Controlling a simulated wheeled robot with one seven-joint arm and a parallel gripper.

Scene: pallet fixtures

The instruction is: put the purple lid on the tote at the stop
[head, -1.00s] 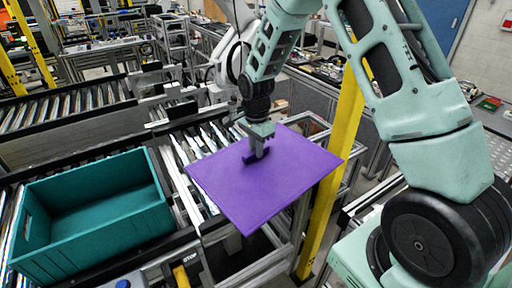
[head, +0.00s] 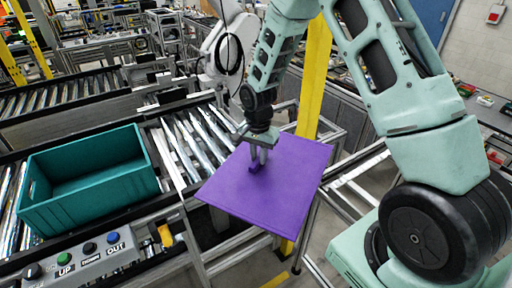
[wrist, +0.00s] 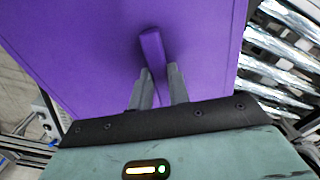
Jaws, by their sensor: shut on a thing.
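The purple lid (head: 279,194) is a flat panel with a raised handle (wrist: 152,46) in its middle. My gripper (head: 258,163) is shut on that handle and holds the lid in the air, to the right of the roller conveyor. In the wrist view my gripper (wrist: 159,76) has its two fingers on either side of the handle. The teal tote (head: 90,190) stands open and empty on the conveyor at the left of the head view. The lid is well apart from the tote. The stop itself I cannot make out.
A control panel (head: 84,261) with several buttons stands in front of the tote. Bare rollers (head: 190,140) lie between tote and lid. A yellow post (head: 314,75) rises behind the lid. A white robot arm (head: 226,45) stands beyond the conveyor.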

